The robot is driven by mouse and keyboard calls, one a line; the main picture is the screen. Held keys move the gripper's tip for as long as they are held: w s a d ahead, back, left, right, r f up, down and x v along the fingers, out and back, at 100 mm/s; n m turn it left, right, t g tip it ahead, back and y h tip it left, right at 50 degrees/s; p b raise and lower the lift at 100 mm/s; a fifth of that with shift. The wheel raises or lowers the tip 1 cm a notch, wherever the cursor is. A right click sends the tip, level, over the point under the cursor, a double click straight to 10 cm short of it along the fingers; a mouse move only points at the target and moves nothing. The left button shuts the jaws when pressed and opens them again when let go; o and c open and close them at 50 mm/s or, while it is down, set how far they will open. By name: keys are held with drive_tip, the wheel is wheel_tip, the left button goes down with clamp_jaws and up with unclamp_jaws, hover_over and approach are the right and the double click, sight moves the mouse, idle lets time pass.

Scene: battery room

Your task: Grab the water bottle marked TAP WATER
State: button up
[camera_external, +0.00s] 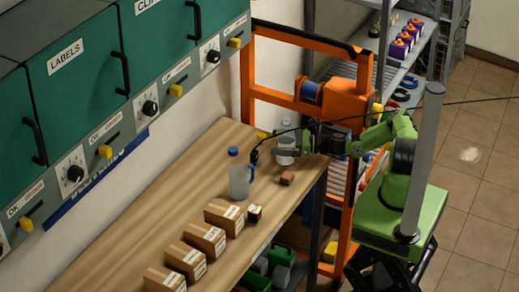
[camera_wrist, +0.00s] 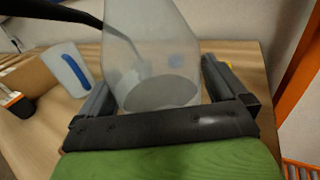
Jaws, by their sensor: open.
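A clear, translucent bottle (camera_external: 286,147) stands near the far end of the wooden bench. In the wrist view the bottle (camera_wrist: 152,55) is large, between the two fingers of my gripper (camera_wrist: 158,85), with its top cut off by the frame edge. No label text can be read on it, so I cannot tell whether it is marked TAP WATER. My gripper (camera_external: 287,152) is open, with a finger on either side of the bottle. A gap shows at the right finger; contact on the left cannot be told.
A pale jug with a blue handle (camera_external: 239,183) stands left of the bottle and also shows in the wrist view (camera_wrist: 63,72). A small blue round thing (camera_external: 233,151) is behind it. Small brown boxes (camera_external: 287,178) and larger cartons (camera_external: 223,215) line the bench. An orange frame (camera_external: 343,100) stands beyond.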

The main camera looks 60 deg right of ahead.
drive_tip(key=shift+s+d, duration=0.1)
drive_tip(key=c, duration=1.2)
drive_tip(key=shift+c, duration=0.3)
drive_tip(key=shift+r, duration=0.1)
